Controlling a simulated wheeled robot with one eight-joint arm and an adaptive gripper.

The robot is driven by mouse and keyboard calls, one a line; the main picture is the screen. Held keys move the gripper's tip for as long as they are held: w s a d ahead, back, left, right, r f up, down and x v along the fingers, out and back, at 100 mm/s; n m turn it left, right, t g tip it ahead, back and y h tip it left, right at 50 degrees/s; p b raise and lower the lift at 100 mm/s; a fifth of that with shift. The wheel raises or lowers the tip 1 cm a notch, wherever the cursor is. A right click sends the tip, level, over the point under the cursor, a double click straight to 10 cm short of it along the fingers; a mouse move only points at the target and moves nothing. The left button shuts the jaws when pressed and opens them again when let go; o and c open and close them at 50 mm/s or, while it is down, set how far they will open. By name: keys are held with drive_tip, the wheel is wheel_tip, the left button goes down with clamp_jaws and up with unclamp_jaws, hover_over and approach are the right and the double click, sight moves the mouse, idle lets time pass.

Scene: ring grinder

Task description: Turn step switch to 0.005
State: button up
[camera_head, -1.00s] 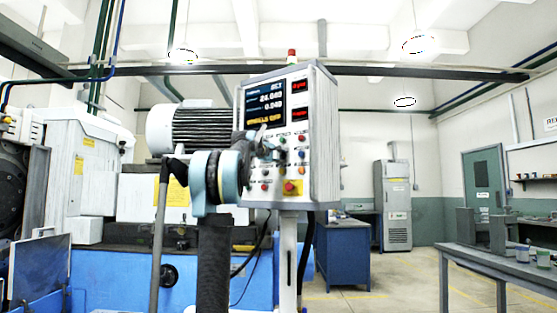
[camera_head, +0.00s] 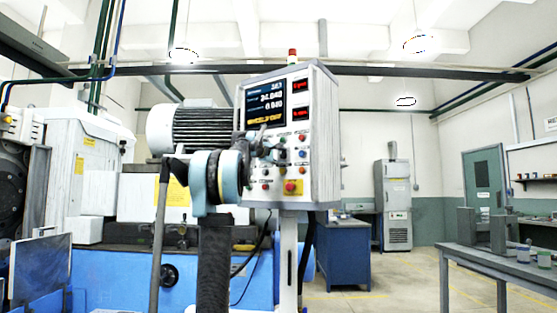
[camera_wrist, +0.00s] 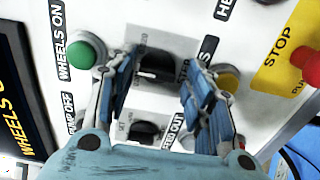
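The control panel (camera_head: 321,150) stands in the middle of the head view, with a screen above its buttons and knobs. My gripper (camera_head: 262,146) is in front of the knobs there and hides part of them. In the wrist view my gripper (camera_wrist: 162,72) is open, with one finger on each side of a black rotary knob (camera_wrist: 158,68). I cannot tell whether the fingers touch it. A label beside this knob is partly hidden by the right finger. A second black knob (camera_wrist: 146,131) lies closer to the palm, between the fingers. The pointer setting is not readable.
In the wrist view a green button (camera_wrist: 82,54) sits left of the fingers, a yellow button (camera_wrist: 228,80) right of them, and a red stop button (camera_wrist: 306,66) farther right. The grinder motor (camera_head: 200,128) is behind my arm. A bench (camera_head: 500,262) stands far right.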

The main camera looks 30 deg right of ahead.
drive_tip(key=shift+s+r, duration=0.1)
drive_tip(key=v, duration=1.2)
idle(0.5)
